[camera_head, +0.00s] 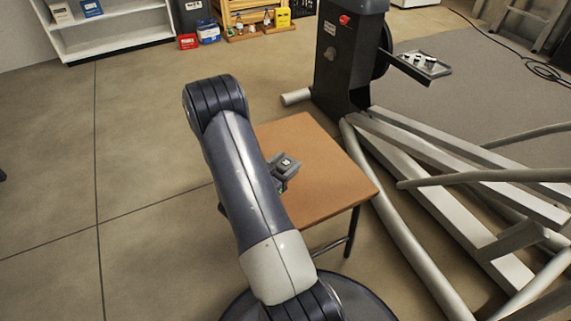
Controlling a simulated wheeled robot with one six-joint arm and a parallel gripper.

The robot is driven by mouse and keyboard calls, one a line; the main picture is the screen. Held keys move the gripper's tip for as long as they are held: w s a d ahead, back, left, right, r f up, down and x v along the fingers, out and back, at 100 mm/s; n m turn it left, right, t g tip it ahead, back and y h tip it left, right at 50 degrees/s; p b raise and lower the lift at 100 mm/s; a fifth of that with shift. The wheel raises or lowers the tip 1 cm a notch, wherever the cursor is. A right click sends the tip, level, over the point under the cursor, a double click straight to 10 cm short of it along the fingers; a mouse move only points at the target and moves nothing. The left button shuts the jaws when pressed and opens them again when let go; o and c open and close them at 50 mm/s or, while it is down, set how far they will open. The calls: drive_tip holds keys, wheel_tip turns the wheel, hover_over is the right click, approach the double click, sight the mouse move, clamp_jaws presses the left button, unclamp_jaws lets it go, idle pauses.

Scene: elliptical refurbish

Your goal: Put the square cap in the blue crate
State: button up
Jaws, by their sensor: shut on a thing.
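My gripper (280,178) shows only in part in the head view, beside my own arm, which hides the rest of it. It is over the wooden table (325,170). It is shut on a small dark grey square piece with a pale mark on top, which I take to be the square cap (287,163). The fingertips are not clearly visible, and I cannot tell whether the cap touches the tabletop. The blue crate (208,33) stands on the floor at the back, right of a red crate (187,41).
A white shelf (110,32) stands at the back left, and a wooden rack (262,15) is right of the crates. The elliptical machine (347,55), with long rails and a side tray (424,64), fills the right. The floor at left is clear.

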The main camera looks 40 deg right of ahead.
drive_tip(key=shift+f, duration=0.2)
drive_tip(key=o, duration=1.4)
drive_tip(key=shift+r, duration=0.2)
